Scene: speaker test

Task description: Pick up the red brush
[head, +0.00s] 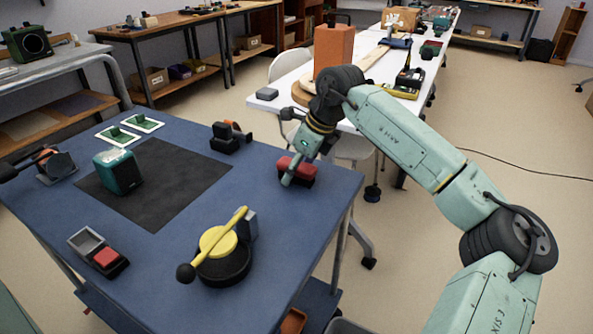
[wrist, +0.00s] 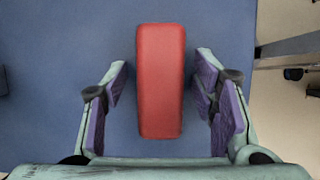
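The red brush (head: 300,166) lies near the right edge of the blue table, with a red top and a dark underside. In the wrist view the red brush (wrist: 160,100) stands upright in the picture as a long red block, in the middle between the fingers. My gripper (head: 296,172) is over the brush, pointing down, with one finger in front of its near side. In the wrist view my gripper (wrist: 163,68) is open, with a narrow gap between each finger and the brush. The brush's underside is hidden there.
The blue table (head: 262,205) also holds a dark mat (head: 185,170) with a teal box (head: 118,172), a yellow-handled round device (head: 222,252), a grey-and-red tray (head: 98,250) and a black device (head: 228,138). A white table (head: 290,62) stands behind. The table around the brush is clear.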

